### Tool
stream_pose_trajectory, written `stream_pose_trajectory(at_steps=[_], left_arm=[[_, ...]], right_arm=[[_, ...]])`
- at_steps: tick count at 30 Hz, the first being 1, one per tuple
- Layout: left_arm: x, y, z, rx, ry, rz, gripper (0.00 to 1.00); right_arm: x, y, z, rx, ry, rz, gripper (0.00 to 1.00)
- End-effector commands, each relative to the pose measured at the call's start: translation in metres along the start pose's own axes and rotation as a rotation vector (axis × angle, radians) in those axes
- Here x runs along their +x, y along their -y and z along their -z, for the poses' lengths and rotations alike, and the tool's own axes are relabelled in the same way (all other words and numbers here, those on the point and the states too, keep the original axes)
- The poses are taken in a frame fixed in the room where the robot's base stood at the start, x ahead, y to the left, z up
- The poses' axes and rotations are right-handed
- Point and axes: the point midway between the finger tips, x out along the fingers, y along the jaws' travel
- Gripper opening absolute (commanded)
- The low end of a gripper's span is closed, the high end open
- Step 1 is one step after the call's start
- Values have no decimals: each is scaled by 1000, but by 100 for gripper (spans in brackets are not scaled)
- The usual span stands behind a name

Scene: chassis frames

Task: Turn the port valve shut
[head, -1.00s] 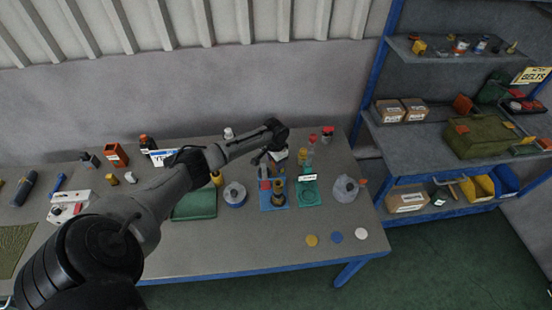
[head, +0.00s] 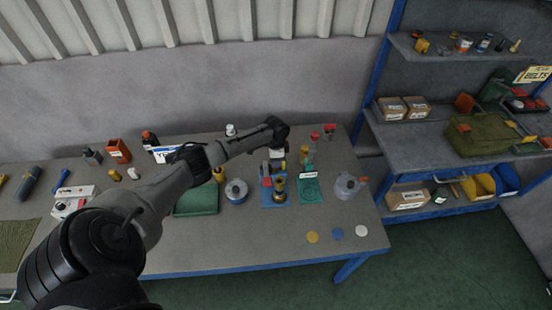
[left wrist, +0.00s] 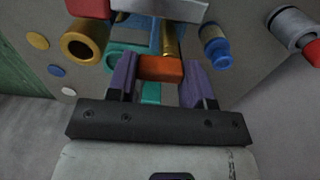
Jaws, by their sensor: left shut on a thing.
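My left gripper (left wrist: 160,80) has purple fingers and is shut on a small orange-red block-like handle (left wrist: 161,68) in the left wrist view. A brass stem (left wrist: 170,40) shows right behind the handle. A teal plate (left wrist: 151,93) lies below; it also shows in the head view (head: 310,196), with a white label. In the head view, my left gripper (head: 279,153) reaches over the bench's back part, and its fingertips are hard to make out. A brass fitting (head: 279,187) stands on a blue base (head: 273,203) to the front; its open end (left wrist: 82,46) shows in the wrist view.
Yellow (head: 312,237), blue (head: 337,233) and white (head: 362,231) discs lie near the bench's front edge. A grey round container (head: 346,186) stands right of the teal plate. A blue-ringed spool (head: 236,191) and green mat (head: 196,202) lie left. Shelves (head: 430,145) stand right.

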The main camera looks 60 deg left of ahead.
Motion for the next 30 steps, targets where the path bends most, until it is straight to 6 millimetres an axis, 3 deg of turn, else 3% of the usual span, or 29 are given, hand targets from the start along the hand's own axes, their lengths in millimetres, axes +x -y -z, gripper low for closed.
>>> stream_pose_trajectory(at_steps=[10,11,18,26,30], left_arm=[[0,0,0,6,1,0,23],[0,0,0,6,1,0,49],[0,0,0,4,1,0,72],[-1,0,0,3,0,1,72],[-12,1,0,3,0,1,72]], right_arm=[[0,1,0,3,0,3,64],[0,1,0,3,0,2,64],[0,0,0,1,0,1,64],[0,-2,0,-6,1,-5,64],[0,-2,0,-7,1,-5,64]])
